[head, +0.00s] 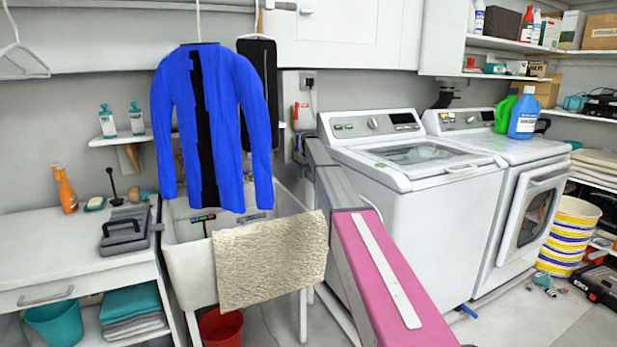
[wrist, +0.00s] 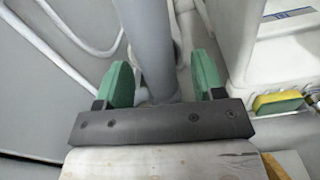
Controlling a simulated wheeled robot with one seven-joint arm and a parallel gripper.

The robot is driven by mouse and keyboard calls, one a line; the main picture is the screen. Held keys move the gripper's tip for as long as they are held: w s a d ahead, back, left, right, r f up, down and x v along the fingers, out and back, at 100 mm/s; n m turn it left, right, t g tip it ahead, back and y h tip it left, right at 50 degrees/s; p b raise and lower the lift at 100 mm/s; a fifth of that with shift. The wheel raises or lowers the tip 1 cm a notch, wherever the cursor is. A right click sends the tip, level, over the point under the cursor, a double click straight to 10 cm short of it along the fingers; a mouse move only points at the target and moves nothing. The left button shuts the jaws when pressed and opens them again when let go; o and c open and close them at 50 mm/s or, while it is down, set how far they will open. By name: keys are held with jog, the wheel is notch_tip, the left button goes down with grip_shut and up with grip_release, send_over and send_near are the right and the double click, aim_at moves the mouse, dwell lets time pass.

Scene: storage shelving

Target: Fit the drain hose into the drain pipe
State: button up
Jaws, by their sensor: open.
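In the wrist view, my gripper (wrist: 162,62) is open, with its two green fingertips well apart. A thick grey tube (wrist: 147,38) runs down between the fingers, with a visible gap on each side. A paler hose or pipe (wrist: 203,14) shows behind it at the upper right. Thin white hoses (wrist: 72,32) curve along the wall at the left. I cannot tell for sure which of these is the drain hose and which is the drain pipe. In the head view, my arm reaches between the sink and the washer, and the gripper is hidden there.
The sink (head: 190,268), with a beige towel (head: 270,260) over its edge, stands left of my arm. The washer (head: 415,200) stands close on the right. In the wrist view, a white container (wrist: 270,45) and a yellow-green sponge (wrist: 278,102) are right of the fingers.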

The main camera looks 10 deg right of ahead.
jog(key=c, duration=1.1)
jog(key=shift+r, duration=0.1)
